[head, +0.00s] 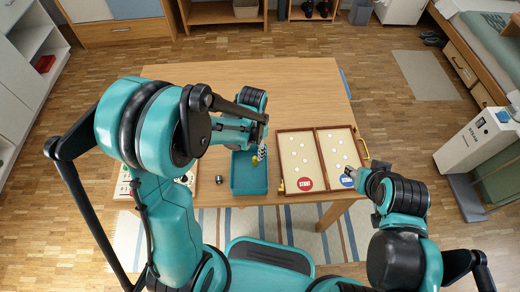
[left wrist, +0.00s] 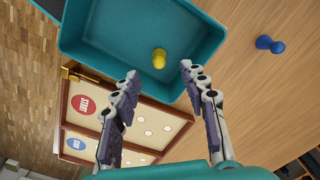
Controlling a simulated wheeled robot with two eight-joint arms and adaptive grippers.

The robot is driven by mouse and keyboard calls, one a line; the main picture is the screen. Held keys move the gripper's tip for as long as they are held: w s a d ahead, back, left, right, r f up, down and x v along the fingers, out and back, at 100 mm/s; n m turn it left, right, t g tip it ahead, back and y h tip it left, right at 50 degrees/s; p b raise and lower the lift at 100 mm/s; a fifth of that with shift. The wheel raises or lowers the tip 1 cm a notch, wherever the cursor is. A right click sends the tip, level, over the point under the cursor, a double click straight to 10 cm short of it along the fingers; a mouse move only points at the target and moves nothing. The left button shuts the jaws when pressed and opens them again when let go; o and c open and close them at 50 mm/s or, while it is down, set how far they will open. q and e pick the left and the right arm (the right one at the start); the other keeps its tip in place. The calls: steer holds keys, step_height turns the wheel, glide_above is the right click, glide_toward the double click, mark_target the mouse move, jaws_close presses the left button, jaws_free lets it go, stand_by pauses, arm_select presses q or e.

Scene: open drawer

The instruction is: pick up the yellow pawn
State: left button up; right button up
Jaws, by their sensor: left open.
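The yellow pawn (left wrist: 159,58) stands inside the teal tray (left wrist: 85,40) in the left wrist view, near the wall on the gripper's side. In the head view the yellow pawn (head: 254,161) shows small beside my left gripper (head: 261,153), which is over the teal tray (head: 249,189). My left gripper (left wrist: 155,90) is open and empty, and its two fingers point toward the pawn, with the pawn beyond the fingertips. My right gripper (head: 348,177) is at the front right of the game board, and its fingers are too small to read.
A small dark object (head: 219,179) sits left of the tray. The table's back (head: 300,85) is clear.

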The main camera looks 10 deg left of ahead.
mark_target(255, 157)
arm_select(q)
step_height(255, 157, down, 2)
steer(key=shift+s+f+b, duration=0.1)
steer(key=shift+s+b, duration=0.05)
steer(key=shift+b, duration=0.25)
step_height(255, 157, down, 5)
steer(key=b, duration=0.2)
steer(key=shift+d+b, duration=0.1)
steer(key=shift+b, duration=0.3)
steer(key=c, duration=0.9)
